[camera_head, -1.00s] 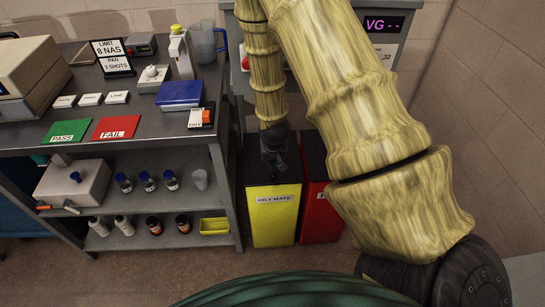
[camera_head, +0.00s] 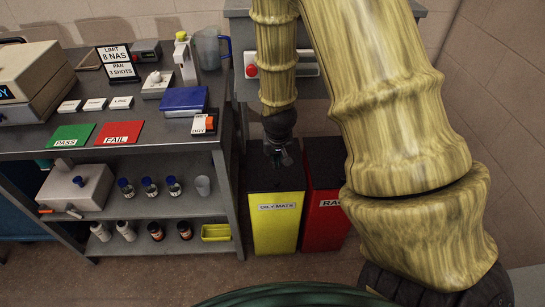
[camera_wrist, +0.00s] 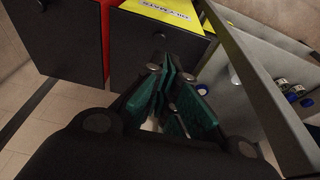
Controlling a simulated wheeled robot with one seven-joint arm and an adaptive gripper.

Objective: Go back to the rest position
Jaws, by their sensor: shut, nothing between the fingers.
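My gripper (camera_head: 279,158) hangs at the end of my arm, pointing down above the dark top of the yellow bin (camera_head: 276,225) marked OILY MATS. In the wrist view my gripper (camera_wrist: 175,82) has its green-padded fingers close together, with nothing seen between them. The yellow label face of the bin (camera_wrist: 165,14) shows beyond the fingertips. I cannot tell whether the fingers touch the bin.
A red bin (camera_head: 324,220) stands right of the yellow one. The workbench (camera_head: 170,150) at left holds a green PASS mat (camera_head: 70,135), a red FAIL mat (camera_head: 119,133) and a blue box (camera_head: 184,100). Its shelves hold bottles and a yellow tray (camera_head: 216,232).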

